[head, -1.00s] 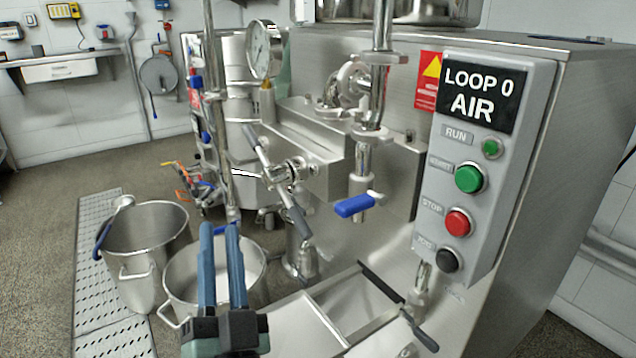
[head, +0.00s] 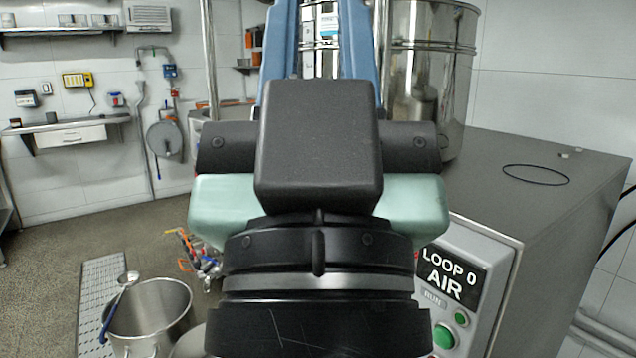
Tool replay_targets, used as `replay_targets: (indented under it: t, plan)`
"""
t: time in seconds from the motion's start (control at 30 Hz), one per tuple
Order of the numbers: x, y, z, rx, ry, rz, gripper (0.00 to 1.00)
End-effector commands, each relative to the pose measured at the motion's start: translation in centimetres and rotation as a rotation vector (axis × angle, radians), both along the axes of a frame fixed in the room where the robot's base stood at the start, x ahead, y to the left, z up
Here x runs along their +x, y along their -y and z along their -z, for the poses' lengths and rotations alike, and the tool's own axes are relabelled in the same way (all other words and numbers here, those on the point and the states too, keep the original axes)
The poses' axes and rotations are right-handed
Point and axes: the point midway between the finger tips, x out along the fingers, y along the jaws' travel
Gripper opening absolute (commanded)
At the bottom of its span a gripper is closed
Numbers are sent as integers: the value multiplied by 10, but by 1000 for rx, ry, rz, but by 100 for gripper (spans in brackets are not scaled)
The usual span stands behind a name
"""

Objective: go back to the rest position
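My gripper (head: 320,45) fills the middle of the head view, raised close to the camera and pointing up and away. Its two blue fingers stand apart, with the steel vessel behind visible through the gap. Their tips run up to the top edge of the picture and are cut off. I see nothing held between the visible parts of the fingers. The dark wrist and green gripper body hide most of the mill's front.
The control panel (head: 470,285) shows at the lower right, partly hidden by my wrist. The machine's flat steel top (head: 530,165) carries a thin black ring. A steel pot (head: 150,310) stands on the floor at the left. The floor behind it is open up to the wall shelf (head: 70,124).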

Motion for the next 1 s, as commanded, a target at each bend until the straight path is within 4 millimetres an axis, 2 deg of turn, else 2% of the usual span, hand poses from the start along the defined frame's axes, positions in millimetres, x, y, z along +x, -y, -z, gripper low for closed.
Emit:
replay_targets:
  t: [0.03, 0.6, 0.8, 1.0]
  plan:
    - [0, 0, -34, 0, 0, -1, 25]
    - [1, -1, -210, 1, -1, -4, 25]
    - [1, -1, -253, 1, -1, -4, 25]
    - [1, -1, -266, 0, -1, -4, 25]
